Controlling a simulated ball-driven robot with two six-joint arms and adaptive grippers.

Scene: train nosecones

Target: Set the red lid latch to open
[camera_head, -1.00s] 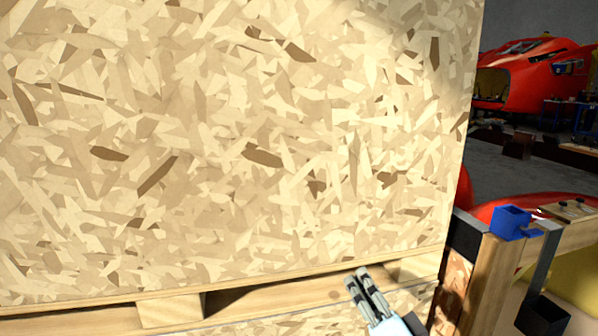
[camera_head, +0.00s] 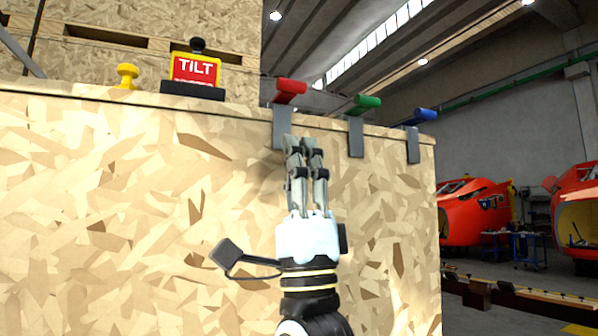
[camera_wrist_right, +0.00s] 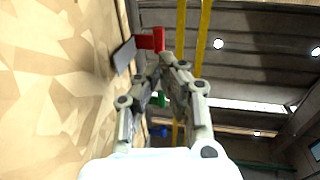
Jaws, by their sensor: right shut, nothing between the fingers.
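The red lid latch (camera_head: 289,90) sits at the top edge of the chipboard crate, with a grey strap running down the crate's front face. My right gripper (camera_head: 303,140) points up in front of that face, just below the red handle and beside the strap's lower end. Its fingers are together with nothing between them. In the right wrist view the red latch (camera_wrist_right: 152,40) lies just beyond the fingertips (camera_wrist_right: 168,60). I cannot tell whether the fingers touch the strap. My left gripper is not in view.
A green latch (camera_head: 366,103) and a blue latch (camera_head: 424,116) stand farther right along the crate's edge (camera_head: 230,108). A red TILT indicator (camera_head: 195,72) and a yellow knob (camera_head: 127,75) are at the left. Red train nosecones (camera_head: 476,212) stand in the hall behind.

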